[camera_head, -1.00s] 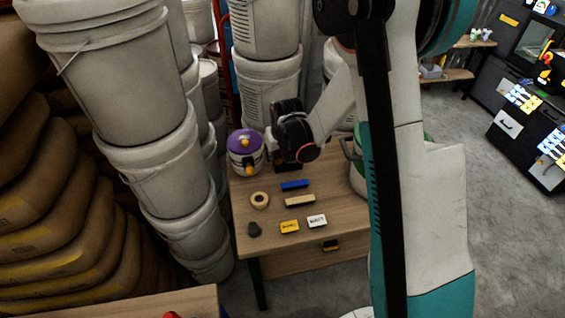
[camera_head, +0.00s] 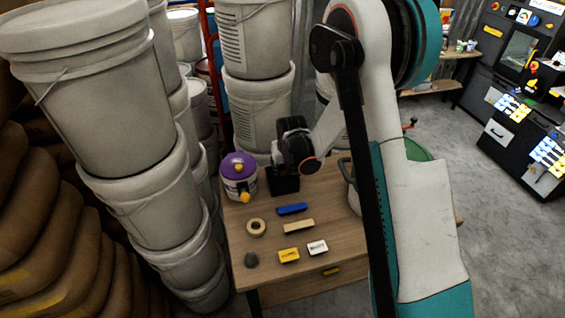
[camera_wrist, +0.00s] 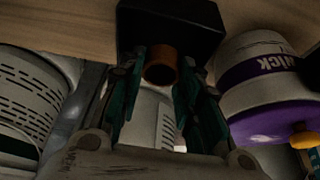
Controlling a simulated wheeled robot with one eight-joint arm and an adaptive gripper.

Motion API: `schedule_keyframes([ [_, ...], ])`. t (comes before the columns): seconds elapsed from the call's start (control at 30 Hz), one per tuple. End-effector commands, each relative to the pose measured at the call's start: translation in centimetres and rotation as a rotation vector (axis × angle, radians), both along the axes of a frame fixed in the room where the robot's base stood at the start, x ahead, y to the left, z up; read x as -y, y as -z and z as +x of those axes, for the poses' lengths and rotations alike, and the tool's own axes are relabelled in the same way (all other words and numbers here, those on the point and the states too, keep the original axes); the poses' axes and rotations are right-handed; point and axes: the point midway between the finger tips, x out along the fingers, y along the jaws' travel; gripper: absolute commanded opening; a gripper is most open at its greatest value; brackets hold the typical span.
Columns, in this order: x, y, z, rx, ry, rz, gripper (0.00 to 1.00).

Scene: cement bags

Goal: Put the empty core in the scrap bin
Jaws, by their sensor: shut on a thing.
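The empty core, a brown tube (camera_wrist: 161,66), shows end-on in the wrist view between my fingers. My gripper (camera_wrist: 158,85) is shut on it, with a finger on either side. The core is right by a black box (camera_wrist: 170,22); I cannot tell whether it touches it. In the head view my gripper (camera_head: 287,168) is just above the black box (camera_head: 284,185) at the table's back, and the core is hidden there. A green-rimmed container (camera_head: 418,149) stands right of the table, partly behind my arm; I cannot tell whether it is the scrap bin.
A purple-and-white tub (camera_head: 239,178) stands close left of my gripper. On the table (camera_head: 320,205) lie a tape roll (camera_head: 256,228), blue bar (camera_head: 292,209), tan bar (camera_head: 299,227), grey lump (camera_head: 251,260), yellow box (camera_head: 289,255) and white box (camera_head: 317,247). Stacked buckets (camera_head: 150,180) crowd the left.

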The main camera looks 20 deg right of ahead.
Motion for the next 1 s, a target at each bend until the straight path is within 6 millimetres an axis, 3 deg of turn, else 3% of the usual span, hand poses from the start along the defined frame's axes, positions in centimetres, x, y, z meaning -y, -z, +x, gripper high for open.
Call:
schedule_keyframes([
  [0.2, 0.0, 3.3, 0.0, 0.0, 0.0, 0.0, 0.22],
  [0.4, 0.0, 5.3, 0.0, 0.0, 0.0, 0.0, 0.22],
  [1.0, 0.0, 5.6, 0.0, 0.0, 0.0, 0.0, 0.22],
])
